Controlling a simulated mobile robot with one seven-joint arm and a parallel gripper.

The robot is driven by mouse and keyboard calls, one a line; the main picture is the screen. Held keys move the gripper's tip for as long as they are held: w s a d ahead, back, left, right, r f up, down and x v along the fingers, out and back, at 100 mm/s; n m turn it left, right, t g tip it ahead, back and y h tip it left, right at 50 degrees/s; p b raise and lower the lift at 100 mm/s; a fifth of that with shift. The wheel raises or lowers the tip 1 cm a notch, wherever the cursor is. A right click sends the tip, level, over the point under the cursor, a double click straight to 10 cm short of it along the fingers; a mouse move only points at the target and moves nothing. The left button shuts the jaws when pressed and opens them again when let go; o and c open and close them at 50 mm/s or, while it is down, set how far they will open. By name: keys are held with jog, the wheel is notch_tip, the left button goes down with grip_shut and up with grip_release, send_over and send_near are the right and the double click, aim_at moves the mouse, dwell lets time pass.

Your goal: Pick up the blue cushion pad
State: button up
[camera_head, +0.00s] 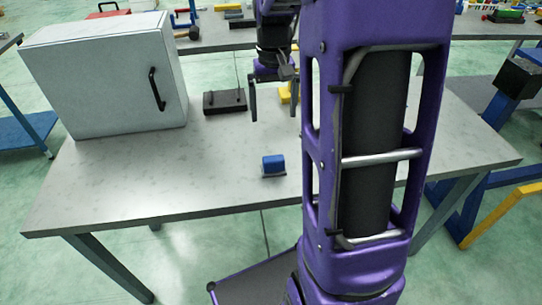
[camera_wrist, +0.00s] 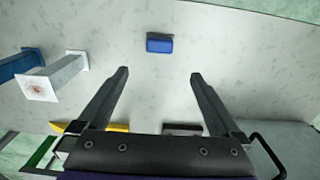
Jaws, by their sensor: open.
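The blue cushion pad (camera_head: 273,164) is a small blue block with a dark base, lying on the grey table (camera_head: 130,185) near its front edge. It also shows in the wrist view (camera_wrist: 159,43), beyond my fingertips and about midway between them. My gripper (camera_head: 272,108) hangs above the table behind the pad in the head view, fingers pointing down. In the wrist view, its two fingers (camera_wrist: 158,75) are wide apart with nothing between them. The gripper does not touch the pad.
A white cabinet (camera_head: 100,80) with a black handle stands at the table's left. A black handled block (camera_head: 224,102) and a yellow item (camera_head: 286,95) lie behind. A white-ended post (camera_wrist: 55,76) shows left in the wrist view. Table around the pad is clear.

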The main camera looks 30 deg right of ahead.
aim_at(274, 158)
notch_tip(274, 158, down, 17)
jog(key=shift+d+f+b, duration=0.1)
jog(key=shift+f+b, duration=0.1)
jog(key=shift+b, duration=0.45)
jog(key=c, duration=1.4)
jog(key=shift+r, duration=0.1)
notch_tip(274, 158, up, 10)
jog(key=shift+f+p, duration=0.1)
jog(key=shift+p, duration=0.3)
jog(key=o, duration=0.9)
jog(key=shift+c, duration=0.2)
jog(key=c, duration=0.5)
jog(key=shift+w, duration=0.1)
jog(key=shift+c, duration=0.2)
